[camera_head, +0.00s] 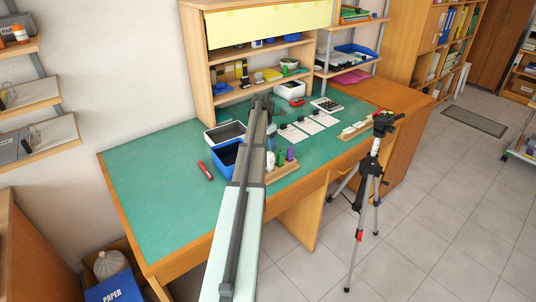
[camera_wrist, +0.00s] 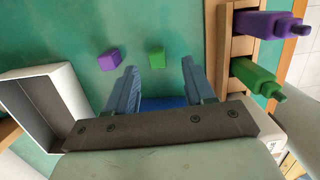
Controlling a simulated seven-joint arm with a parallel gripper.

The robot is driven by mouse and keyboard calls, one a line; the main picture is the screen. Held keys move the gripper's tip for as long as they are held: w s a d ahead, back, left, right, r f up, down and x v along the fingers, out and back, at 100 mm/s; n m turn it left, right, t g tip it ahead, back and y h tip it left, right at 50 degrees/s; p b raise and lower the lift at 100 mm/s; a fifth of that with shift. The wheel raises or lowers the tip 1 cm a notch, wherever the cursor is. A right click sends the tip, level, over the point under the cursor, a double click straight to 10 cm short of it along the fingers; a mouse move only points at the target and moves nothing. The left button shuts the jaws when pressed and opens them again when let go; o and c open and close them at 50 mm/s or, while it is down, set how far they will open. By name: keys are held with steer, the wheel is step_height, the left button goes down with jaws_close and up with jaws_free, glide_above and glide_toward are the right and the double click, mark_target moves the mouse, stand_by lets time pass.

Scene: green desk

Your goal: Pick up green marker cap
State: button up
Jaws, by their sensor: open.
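The green marker cap (camera_wrist: 156,58) is a small green block on the green desk in the wrist view. A purple cap (camera_wrist: 109,60) lies to its left, apart from it. My gripper (camera_wrist: 159,66) is open, its two blue-grey fingers spread on either side of the green cap in the picture, with nothing held. I cannot tell how high the fingers are above the cap. A green marker (camera_wrist: 256,77) and a purple marker (camera_wrist: 268,25) stand in a wooden rack (camera_wrist: 224,47) at the right. In the head view my arm hides the gripper, and I cannot make out the caps.
A white-walled box with a dark inside (camera_wrist: 72,82) is left of my gripper. A blue bin (camera_head: 226,158) stands beside my arm. A red marker (camera_head: 205,171) lies on the desk's left part, which is otherwise clear. A tripod (camera_head: 372,165) stands at the right front.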

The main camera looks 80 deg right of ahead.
steer(key=shift+d+f, duration=0.2)
steer(key=shift+f, duration=1.15)
steer(key=shift+d+f, duration=0.15)
steer(key=shift+f, duration=1.2)
jaws_close()
